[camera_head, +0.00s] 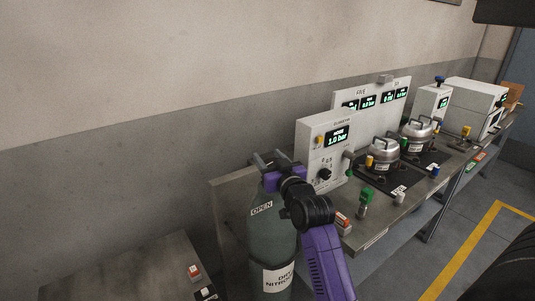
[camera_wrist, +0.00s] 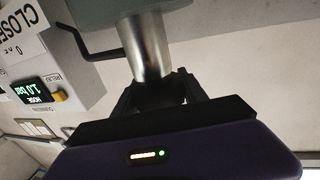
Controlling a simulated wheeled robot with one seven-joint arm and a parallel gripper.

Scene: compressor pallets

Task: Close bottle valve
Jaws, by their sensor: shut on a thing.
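A grey-green gas bottle (camera_head: 268,232) stands at the left end of the bench, with an "OPEN" label and a "DRY NITROGEN" label on it. My gripper (camera_head: 267,160) is at the bottle's top, its purple body just right of the neck. In the wrist view, which is upside down, the dark jaws of my gripper (camera_wrist: 158,92) are around the silvery metal bottle valve (camera_wrist: 148,42) and shut on it. The jaws hide the valve's end. A "CLOSED" label (camera_wrist: 18,22) shows at the upper left of the wrist view.
A white panel (camera_head: 318,142) reading 1.0 bar with a black knob stands just right of the bottle. Two metal compressors (camera_head: 384,153) sit farther along the bench. A low table (camera_head: 120,270) with small parts is at lower left. The wall is behind.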

